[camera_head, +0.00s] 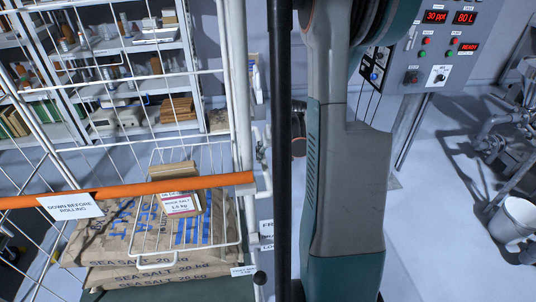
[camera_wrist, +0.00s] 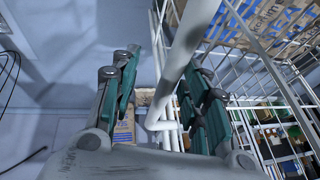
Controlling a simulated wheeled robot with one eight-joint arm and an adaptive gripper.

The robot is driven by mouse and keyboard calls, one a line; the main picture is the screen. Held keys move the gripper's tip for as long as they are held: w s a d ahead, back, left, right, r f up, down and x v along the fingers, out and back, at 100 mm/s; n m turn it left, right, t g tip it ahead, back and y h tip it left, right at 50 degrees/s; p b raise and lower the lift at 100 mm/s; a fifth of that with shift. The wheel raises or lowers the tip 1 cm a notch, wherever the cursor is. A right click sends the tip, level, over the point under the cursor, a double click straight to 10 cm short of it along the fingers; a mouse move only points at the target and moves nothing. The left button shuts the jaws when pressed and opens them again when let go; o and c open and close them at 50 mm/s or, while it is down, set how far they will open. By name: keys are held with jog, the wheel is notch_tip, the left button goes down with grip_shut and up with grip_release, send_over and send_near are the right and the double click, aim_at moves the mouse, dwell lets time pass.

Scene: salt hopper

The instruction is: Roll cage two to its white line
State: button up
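A white wire cage (camera_head: 243,90) fills the left of the head view, loaded with brown sea salt sacks (camera_head: 130,275). An orange bar (camera_head: 130,190) crosses its front, bearing a tag (camera_head: 69,205) that reads "DOWN BEFORE ROLLING". No cage number is readable. In the wrist view my gripper (camera_wrist: 163,70) is open, its green fingers apart on either side of a white tube (camera_wrist: 190,45) of the cage. Gaps show between tube and fingers. My arm hides the gripper in the head view. I cannot make out a white floor line.
A wire basket (camera_head: 165,255) on the cage holds a small rock salt pack (camera_head: 180,204). Shelving (camera_head: 110,55) stands behind. A control panel (camera_head: 430,45) is beyond my arm. A white bucket (camera_head: 515,220) and pipework are at right; floor between is clear.

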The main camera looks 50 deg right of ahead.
jog(key=v, duration=1.2)
dwell(0.4)
